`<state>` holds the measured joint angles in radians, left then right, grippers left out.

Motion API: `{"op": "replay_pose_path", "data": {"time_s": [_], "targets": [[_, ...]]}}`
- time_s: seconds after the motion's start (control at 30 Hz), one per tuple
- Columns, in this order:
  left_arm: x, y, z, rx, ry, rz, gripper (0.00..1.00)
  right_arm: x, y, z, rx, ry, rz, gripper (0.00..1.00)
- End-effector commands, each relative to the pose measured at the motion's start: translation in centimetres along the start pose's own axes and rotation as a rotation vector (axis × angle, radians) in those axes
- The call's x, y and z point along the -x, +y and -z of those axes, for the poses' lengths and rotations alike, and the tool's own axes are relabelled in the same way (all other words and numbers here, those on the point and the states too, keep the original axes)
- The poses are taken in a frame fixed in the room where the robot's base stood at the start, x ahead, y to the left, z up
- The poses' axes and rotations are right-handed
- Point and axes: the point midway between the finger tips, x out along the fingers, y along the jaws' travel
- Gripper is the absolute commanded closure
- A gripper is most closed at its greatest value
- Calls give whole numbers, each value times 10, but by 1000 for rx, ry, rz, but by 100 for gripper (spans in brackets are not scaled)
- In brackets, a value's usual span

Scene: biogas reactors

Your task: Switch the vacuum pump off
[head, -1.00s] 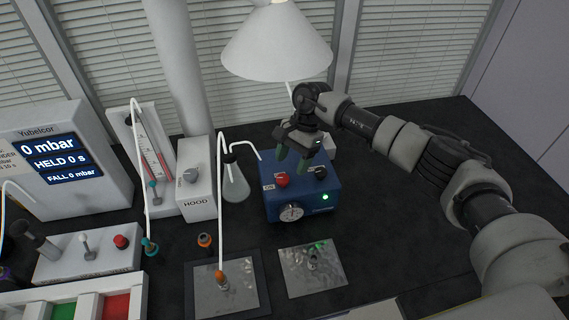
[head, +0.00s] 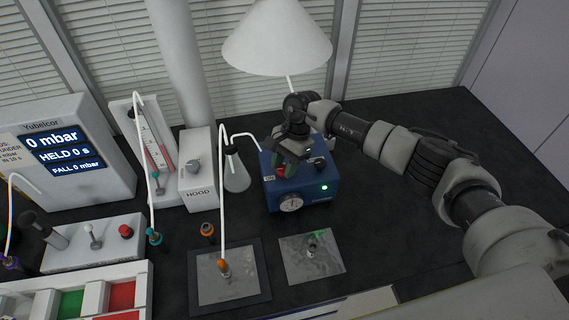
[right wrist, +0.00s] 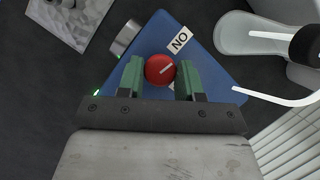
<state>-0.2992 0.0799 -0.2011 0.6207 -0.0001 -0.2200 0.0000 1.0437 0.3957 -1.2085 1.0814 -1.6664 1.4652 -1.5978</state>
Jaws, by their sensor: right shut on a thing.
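The vacuum pump (head: 300,196) is a blue box on the dark bench, with a lit green lamp (head: 324,187) and a round gauge (head: 291,204) on its front. Its red knob (right wrist: 160,69) carries a white pointer line slanting up and right in the right wrist view, and an ON label (right wrist: 180,41) lies just above it. A second label is mostly hidden beside the knob. My right gripper (head: 280,170) is over the pump top, its green fingers shut on the red knob from both sides. My left gripper is not in view.
A flask (head: 237,172) with white tubing and the HOOD box (head: 198,178) stand close left of the pump. Two metal plates lie in front, the right one (head: 312,262) near the pump. Bench to the right is clear.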

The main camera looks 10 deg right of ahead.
Motion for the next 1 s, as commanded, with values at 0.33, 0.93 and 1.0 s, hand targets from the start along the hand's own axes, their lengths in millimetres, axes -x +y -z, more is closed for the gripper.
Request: {"op": "replay_pose_path", "data": {"time_s": [0.33, 0.93, 1.0], "targets": [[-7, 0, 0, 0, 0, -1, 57, -1, 1, 2, -47, 1, 20, 88], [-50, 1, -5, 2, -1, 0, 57, -3, 4, 2, -493, 1, 208, 88], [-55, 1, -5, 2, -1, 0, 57, -3, 4, 1, -554, 0, 234, 88]]}}
